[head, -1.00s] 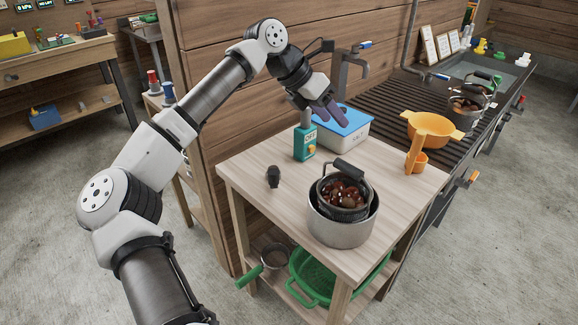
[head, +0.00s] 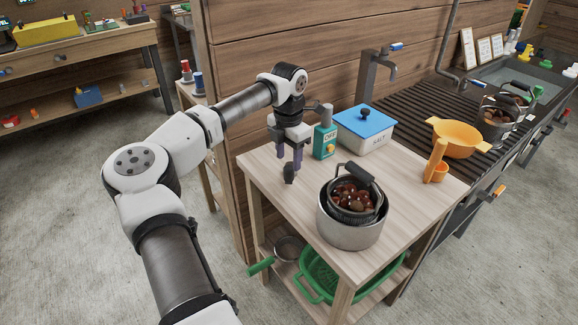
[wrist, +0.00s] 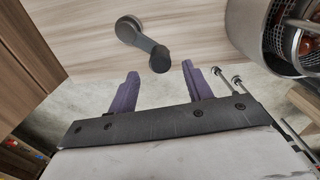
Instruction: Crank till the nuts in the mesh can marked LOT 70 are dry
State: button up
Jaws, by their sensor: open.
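A dark crank (head: 289,173) with a round hub and a knob is at the left part of the small wooden table; it also shows in the wrist view (wrist: 136,34). My gripper (head: 290,160) is open and empty, pointing down close above the crank. In the wrist view its purple fingers (wrist: 165,80) are apart, with the crank just beyond their tips and not between them. A mesh can of brown nuts (head: 355,196) with a raised black handle sits inside a steel pot (head: 350,232). I can read no lot mark on it.
Behind are a blue-lidded SALT box (head: 366,130) and an orange strainer (head: 458,138). More mesh cans (head: 496,124) stand by the sink. A green colander (head: 330,275) is on the lower shelf.

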aim_at(289, 168)
jog(key=shift+f+p, duration=0.35)
jog(key=shift+f, duration=2.05)
grip_shut()
